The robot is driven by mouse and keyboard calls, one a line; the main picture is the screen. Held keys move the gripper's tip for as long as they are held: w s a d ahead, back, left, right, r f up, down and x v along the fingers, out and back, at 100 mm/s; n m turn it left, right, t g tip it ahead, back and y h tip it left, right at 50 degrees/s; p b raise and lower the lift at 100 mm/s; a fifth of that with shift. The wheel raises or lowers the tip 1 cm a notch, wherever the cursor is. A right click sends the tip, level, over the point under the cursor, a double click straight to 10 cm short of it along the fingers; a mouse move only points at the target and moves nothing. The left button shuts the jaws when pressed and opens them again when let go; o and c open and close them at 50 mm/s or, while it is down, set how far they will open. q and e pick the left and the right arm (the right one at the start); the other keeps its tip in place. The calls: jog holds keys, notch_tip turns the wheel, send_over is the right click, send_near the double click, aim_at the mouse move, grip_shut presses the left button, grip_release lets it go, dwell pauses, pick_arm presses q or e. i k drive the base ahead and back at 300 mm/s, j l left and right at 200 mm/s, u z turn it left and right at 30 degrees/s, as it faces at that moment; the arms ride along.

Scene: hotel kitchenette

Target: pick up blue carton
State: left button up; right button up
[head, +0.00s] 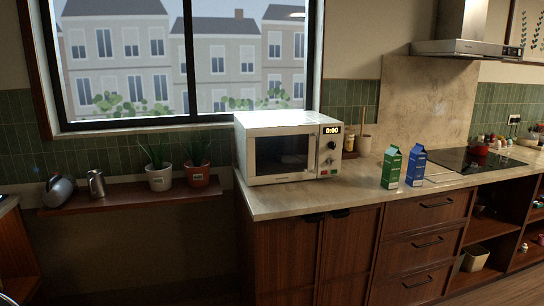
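The blue carton (415,166) stands upright on the stone counter, close to the right of a green carton (391,168). It is near the left edge of the black cooktop. Neither of my grippers shows in the head view, and nothing is touching the blue carton.
A white microwave (288,147) stands on the left part of the counter (345,187). The black cooktop (463,160) holds a red pot (478,148). A range hood (455,45) hangs above. A low shelf (115,193) with potted plants is at left. The counter front before the cartons is clear.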

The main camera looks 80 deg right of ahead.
aim_at(417, 159)
jog(key=z, duration=3.7)
jog(key=i+l+u, duration=0.15)
jog(key=i+l, duration=1.3)
